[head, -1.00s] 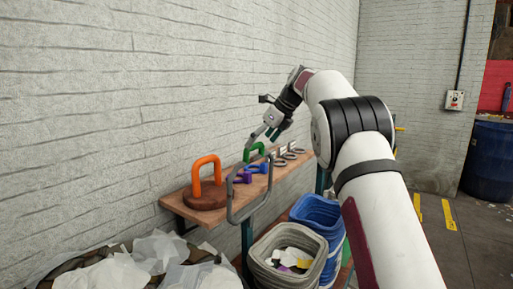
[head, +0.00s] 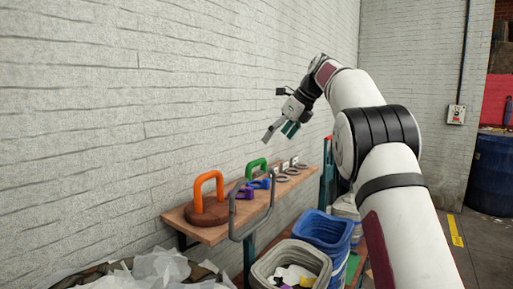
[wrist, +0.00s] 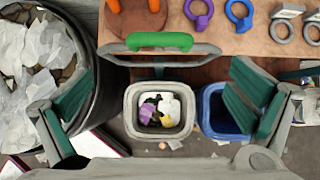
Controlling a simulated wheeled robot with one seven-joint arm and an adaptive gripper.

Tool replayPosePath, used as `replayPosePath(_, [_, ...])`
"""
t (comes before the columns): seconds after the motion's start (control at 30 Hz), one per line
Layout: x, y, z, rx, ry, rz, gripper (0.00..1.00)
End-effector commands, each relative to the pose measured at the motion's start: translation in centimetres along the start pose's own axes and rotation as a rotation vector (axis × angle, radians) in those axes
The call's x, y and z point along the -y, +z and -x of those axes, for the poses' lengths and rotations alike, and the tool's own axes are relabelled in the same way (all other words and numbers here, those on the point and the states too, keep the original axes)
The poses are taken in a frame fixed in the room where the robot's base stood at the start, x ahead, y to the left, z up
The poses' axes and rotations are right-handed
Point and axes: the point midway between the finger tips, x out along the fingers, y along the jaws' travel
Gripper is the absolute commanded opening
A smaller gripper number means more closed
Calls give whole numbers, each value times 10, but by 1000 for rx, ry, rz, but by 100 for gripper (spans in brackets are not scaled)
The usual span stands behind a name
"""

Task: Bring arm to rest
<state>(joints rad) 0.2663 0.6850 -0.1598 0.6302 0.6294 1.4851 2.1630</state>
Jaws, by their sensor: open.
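My gripper (head: 281,131) is open and empty in the head view, raised above the wooden shelf and in front of the brick wall. Its two green-padded fingers stand wide apart in the wrist view (wrist: 160,108), with nothing between them up close. My arm reaches in from the lower right and bends down at the wrist. Below the gripper, the wrist view shows the shelf edge, a grey bin and a blue bin.
The wooden shelf (head: 212,235) holds an orange handle (head: 197,190) on a round brown base, a green handle (head: 257,165), and purple and blue pieces. A grey bin (head: 262,272) and blue bin (head: 322,236) stand below. A large container of crumpled white paper (wrist: 87,85) is at left.

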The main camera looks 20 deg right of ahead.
Motion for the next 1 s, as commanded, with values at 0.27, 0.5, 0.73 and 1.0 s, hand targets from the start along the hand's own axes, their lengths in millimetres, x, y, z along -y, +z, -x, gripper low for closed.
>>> replayPosePath(0.27, [-20, 0, 19, -13, -10, 114, 100])
replayPosePath(0.5, [-89, -21, 64, -73, -22, 509, 100])
replayPosePath(0.73, [-168, -68, 94, -152, -1, 946, 100])
replayPosePath(1.0, [-264, -152, 110, -250, 70, 1498, 100])
